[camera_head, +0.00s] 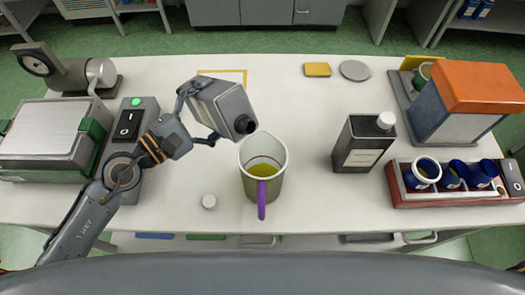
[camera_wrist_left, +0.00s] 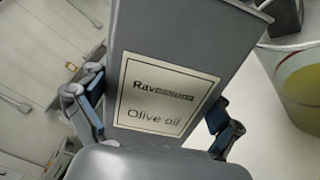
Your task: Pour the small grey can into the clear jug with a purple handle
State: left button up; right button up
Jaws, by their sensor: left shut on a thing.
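A small grey can (camera_head: 221,106) is held in my left gripper (camera_head: 196,112), tilted with its dark spout pointing down and right toward the jug. In the left wrist view the can (camera_wrist_left: 178,50) shows a label reading "Olive oil", with a finger on each side of it. The clear jug (camera_head: 250,183) with a purple handle stands on the table just right of and below the spout, its handle toward me. Yellow-green liquid shows inside it. The jug (camera_wrist_left: 297,112) is partly visible at the right of the left wrist view. No stream of liquid is clearly visible.
A dark can with a white cap (camera_head: 362,145) stands to the right. A red rack with blue cups (camera_head: 440,188) and an orange-topped machine (camera_head: 480,85) are farther right. A scale-like device (camera_head: 50,140) is at left.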

aim_at(205, 106)
pick_arm(q)
jog(key=shift+w+a+r+m+p, duration=0.1)
jog(key=shift+r+m+p, duration=0.4)
jog(key=shift+r+m, duration=0.6)
dwell(0.5)
jog(key=shift+s+d+r+m, duration=0.1)
jog(key=shift+s+d+m, duration=0.4)
jog(key=shift+m, duration=0.3)
dwell(1.1)
jog(key=shift+s+d+r+m, duration=0.1)
jog(key=shift+s+r+m, duration=0.05)
jog(key=shift+r+m, duration=0.55)
dwell(2.4)
